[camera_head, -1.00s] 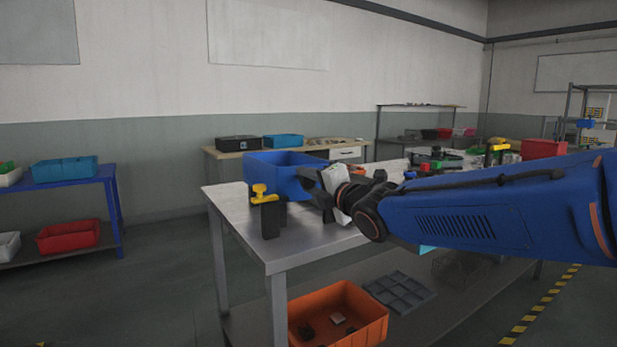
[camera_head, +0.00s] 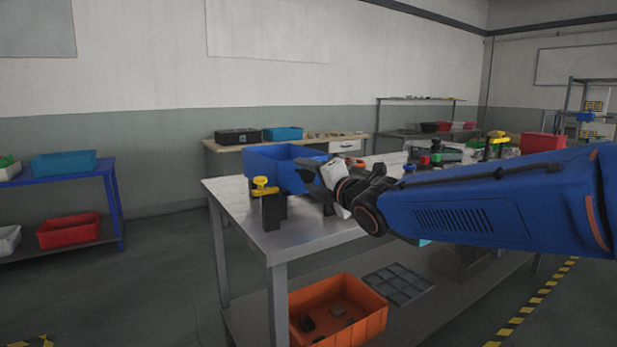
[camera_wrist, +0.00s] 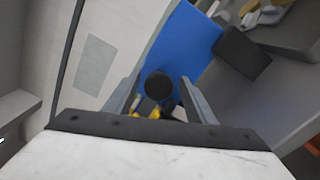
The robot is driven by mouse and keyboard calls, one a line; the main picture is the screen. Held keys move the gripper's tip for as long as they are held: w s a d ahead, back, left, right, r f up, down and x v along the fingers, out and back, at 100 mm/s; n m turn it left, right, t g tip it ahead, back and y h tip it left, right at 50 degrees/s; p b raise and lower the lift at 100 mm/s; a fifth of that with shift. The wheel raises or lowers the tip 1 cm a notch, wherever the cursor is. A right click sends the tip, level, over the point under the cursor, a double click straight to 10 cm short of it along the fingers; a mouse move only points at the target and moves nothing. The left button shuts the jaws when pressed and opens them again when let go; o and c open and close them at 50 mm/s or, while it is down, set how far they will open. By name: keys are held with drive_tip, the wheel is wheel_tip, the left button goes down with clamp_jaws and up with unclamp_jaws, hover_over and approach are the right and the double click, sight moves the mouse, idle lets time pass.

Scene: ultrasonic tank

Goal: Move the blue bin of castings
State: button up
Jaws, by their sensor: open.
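The blue bin (camera_head: 273,163) stands on the near left part of the metal table (camera_head: 236,205). I cannot make out castings inside it in the head view. My gripper (camera_head: 312,181) is beside the bin's right side and overlaps it in the picture; I cannot tell whether they touch. In the wrist view my gripper (camera_wrist: 160,82) has its two fingers apart. A blue surface, apparently the bin (camera_wrist: 185,42), lies beyond the fingers. A dark round end and some yellow show between them.
A dark clamp post with a yellow top (camera_head: 270,208) stands at the table's front left corner, close to the bin and gripper. An orange bin (camera_head: 365,318) and a grey divided tray (camera_head: 400,285) are on the lower shelf. More clutter covers the table's right part.

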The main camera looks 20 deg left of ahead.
drive_tip(key=shift+s+d, duration=0.1)
drive_tip(key=v, duration=1.7)
drive_tip(key=shift+s, duration=0.1)
drive_tip(key=d+f+m+h, duration=0.6)
drive_tip(key=d+m, duration=0.3)
drive_tip(key=d, duration=0.5)
drive_tip(key=d+f+m+h, duration=0.5)
drive_tip(key=d+f+m, duration=0.25)
drive_tip(key=d, duration=0.55)
drive_tip(key=s+d+f+m+g+h, duration=0.1)
drive_tip(key=s+d+f+m+g, duration=0.1)
drive_tip(key=s+d+f+m, duration=0.2)
drive_tip(key=s+d+f+m+g+h, duration=0.1)
drive_tip(key=s+d+f+m, duration=0.3)
drive_tip(key=s, duration=0.6)
drive_tip(key=s+d+f+m+g, duration=0.3)
drive_tip(key=s+f+m, duration=0.3)
drive_tip(key=s+m, duration=0.2)
drive_tip(key=shift+d+f+g+h, duration=0.35)
drive_tip(key=shift+d+g+h, duration=0.05)
drive_tip(key=shift+d, duration=0.25)
drive_tip(key=shift+s, duration=0.1)
